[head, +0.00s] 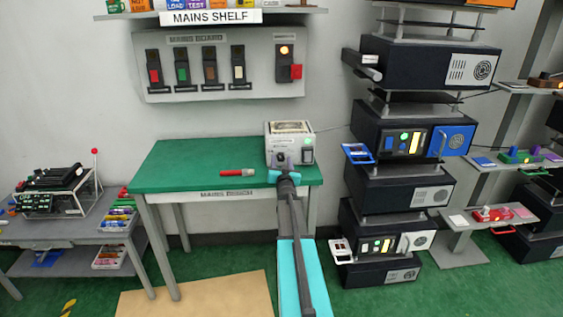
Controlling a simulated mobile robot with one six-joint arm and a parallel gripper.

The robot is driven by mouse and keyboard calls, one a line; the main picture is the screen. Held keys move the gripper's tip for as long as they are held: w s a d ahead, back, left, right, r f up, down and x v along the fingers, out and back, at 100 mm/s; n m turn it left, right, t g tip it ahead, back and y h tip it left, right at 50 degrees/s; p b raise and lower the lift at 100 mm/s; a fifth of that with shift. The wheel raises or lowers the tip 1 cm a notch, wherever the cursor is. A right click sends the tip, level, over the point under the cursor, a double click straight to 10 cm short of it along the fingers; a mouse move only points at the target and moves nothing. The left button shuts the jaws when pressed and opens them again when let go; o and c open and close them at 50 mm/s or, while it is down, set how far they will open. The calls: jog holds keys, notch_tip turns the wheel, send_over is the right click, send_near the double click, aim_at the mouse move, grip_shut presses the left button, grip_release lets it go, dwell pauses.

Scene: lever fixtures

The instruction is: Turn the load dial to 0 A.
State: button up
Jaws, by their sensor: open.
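A pale grey box (302,145) with a meter-like panel on its top stands at the right end of the green mains bench. A dark round knob (281,158), which looks like the load dial, shows low on its front face. The dial's markings are too small to read. My gripper (283,171) is in front of the box, close to the knob, with its jaws open. I cannot tell whether the jaws touch or surround the knob. My arm hides part of the bench edge below.
A red cylinder-like tool (238,173) lies left of the box on the green bench top (185,160). A switch board (222,70) hangs on the wall above. A rack of dark units (395,187) stands to the right. The bench's left part is clear.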

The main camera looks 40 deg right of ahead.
jog(key=c, duration=1.1)
jog(key=shift+o, duration=0.2)
jog(key=shift+d, duration=0.15)
jog(key=shift+f, duration=0.1)
